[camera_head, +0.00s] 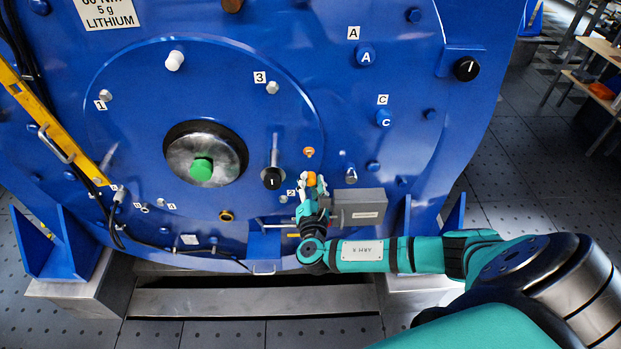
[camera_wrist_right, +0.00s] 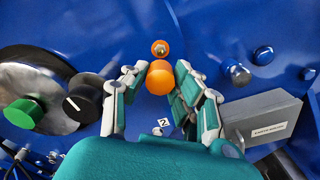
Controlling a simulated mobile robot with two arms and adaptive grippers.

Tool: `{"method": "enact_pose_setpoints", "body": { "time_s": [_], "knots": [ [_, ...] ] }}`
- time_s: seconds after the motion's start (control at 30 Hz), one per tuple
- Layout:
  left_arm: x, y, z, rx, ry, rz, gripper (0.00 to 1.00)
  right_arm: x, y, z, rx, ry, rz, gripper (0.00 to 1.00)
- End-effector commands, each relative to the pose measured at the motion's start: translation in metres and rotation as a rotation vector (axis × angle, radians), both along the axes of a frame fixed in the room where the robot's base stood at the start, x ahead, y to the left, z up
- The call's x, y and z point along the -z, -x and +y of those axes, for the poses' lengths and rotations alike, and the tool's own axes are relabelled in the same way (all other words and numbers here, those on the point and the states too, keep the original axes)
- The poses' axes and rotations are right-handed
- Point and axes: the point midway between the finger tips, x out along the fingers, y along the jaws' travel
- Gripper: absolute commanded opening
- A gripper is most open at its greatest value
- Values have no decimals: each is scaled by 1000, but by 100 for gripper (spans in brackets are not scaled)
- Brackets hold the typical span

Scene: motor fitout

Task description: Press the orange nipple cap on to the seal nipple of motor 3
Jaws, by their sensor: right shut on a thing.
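The orange nipple cap (camera_head: 312,178) is held between the fingertips of my right gripper (camera_head: 312,184), in front of the blue motor face. In the right wrist view the cap (camera_wrist_right: 159,78) is a round orange ball shape between the fingers of the gripper (camera_wrist_right: 158,80), which are shut on it. A small brass nipple with an orange surround (camera_head: 309,152), which looks like the seal nipple, is just above the cap. In the right wrist view this nipple (camera_wrist_right: 160,48) is uncovered, straight above the cap, with a small gap in the picture. The depth between them cannot be told.
A grey box (camera_head: 359,207) sits close to the right of my gripper. A black knob (camera_head: 271,178) and the shaft end with a green centre (camera_head: 201,169) are to the left. A number 2 label (camera_wrist_right: 163,123) is below the cap. The motor face around the nipple is clear.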

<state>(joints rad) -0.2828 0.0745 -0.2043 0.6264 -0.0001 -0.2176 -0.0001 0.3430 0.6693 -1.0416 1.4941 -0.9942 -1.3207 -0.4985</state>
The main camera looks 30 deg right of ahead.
Motion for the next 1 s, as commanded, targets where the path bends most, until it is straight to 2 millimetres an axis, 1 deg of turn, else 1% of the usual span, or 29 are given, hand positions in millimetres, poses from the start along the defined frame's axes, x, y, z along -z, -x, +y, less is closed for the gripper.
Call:
{"method": "enact_pose_setpoints", "body": {
  "time_s": [0.03, 0.1, 0.2, 0.23, 0.37, 0.53, 0.63, 0.77, 1.0],
  "knots": [
    [1, 14, 6, 0, -8, 21, 74, 0, 0, 0, 0, 0, 0, 14],
    [1, 28, 11, 0, -15, 42, 74, 0, 0, 0, 1, 1, 1, 14],
    [0, 41, 16, -1, -22, 61, 74, 0, 2, 1, 0, 16, 7, 14],
    [2, 42, 16, -1, -22, 63, 74, 0, 0, 0, 1, 18, 6, 14],
    [6, 37, 15, -2, -20, 54, 74, 1, -7, -5, 2, 18, 4, 14],
    [13, 12, 7, -4, -8, 17, 74, 2, -21, -14, 3, 16, 3, 14],
    [17, 3, 1, -6, -1, 2, 74, 2, -29, -19, 3, 16, 4, 14],
    [22, 4, 0, -6, 1, 4, 74, 1, -39, -24, 2, 16, 4, 14],
    [27, 19, 2, -5, -3, 27, 74, 0, -48, -30, 2, 15, 5, 14]
  ]
}}
